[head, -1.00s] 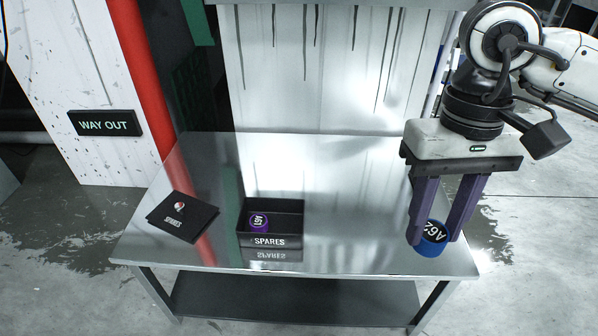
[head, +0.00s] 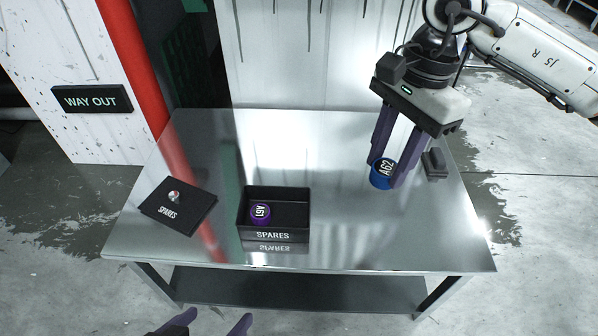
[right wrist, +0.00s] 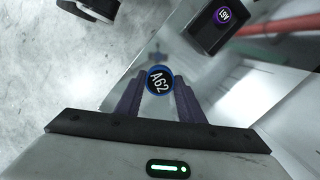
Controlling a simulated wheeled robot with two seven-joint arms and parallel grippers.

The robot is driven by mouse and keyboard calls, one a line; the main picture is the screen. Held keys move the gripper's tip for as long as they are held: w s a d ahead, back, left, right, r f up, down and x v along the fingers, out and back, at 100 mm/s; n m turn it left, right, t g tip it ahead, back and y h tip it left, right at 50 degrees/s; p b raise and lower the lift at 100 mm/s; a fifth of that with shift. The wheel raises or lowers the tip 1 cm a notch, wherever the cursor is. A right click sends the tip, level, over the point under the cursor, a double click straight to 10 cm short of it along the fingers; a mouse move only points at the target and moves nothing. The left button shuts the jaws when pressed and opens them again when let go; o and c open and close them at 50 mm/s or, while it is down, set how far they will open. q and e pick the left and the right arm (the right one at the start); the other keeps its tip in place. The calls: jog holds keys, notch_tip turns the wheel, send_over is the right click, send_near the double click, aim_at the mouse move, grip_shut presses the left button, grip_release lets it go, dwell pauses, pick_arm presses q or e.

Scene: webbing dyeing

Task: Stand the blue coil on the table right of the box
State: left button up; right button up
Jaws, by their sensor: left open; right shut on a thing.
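The blue coil (head: 380,182), with a dark face marked A62, is between the purple fingers of my right gripper (head: 386,172), to the right of the box. In the right wrist view the coil (right wrist: 160,79) sits at the fingertips, its label facing the camera. A blue reflection beyond it suggests it is held above the table (head: 340,235). The black open box (head: 273,237) marked SPARES holds a purple coil (head: 260,211) marked A61. My left gripper (head: 212,322) is open and empty at the bottom edge of the head view.
A black SPARES lid (head: 190,212) with a knob lies left of the box. A small dark block (head: 434,164) stands just right of my right gripper. The shiny tabletop between the box and the right edge is clear at the front.

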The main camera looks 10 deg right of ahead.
jog(key=w+d+f+m+b, duration=0.1)
jog(key=f+m, duration=0.4)
jog(key=m, duration=0.5)
jog(key=w+d+f+m+t+h+b, duration=0.1)
jog(key=w+d+f+m, duration=0.2)
jog(key=f+m, duration=0.3)
jog(key=w+d+f+m+h+b, duration=0.1)
jog(key=d+f+m, duration=0.3)
jog(key=m, duration=1.1)
jog(key=shift+w+d+f, duration=0.15)
jog(key=shift+w+f, duration=0.15)
jog(key=shift+f, duration=0.2)
jog(key=shift+w+d+f, duration=0.15)
jog(key=shift+w+f, duration=0.1)
jog(key=shift+f, duration=0.55)
notch_tip(320, 180, down, 4)
jog(key=shift+f+b, duration=0.2)
jog(key=shift+b, duration=0.85)
jog(key=shift+r, duration=0.1)
jog(key=shift+f, duration=0.2)
pick_arm(q)
jog(key=d, duration=0.1)
jog(key=w+d+r+h, duration=0.1)
jog(key=d, duration=0.1)
jog(key=shift+r+h, duration=0.15)
jog(key=shift+h, duration=0.15)
pick_arm(e)
jog(key=o, duration=1)
jog(key=shift+o, duration=0.2)
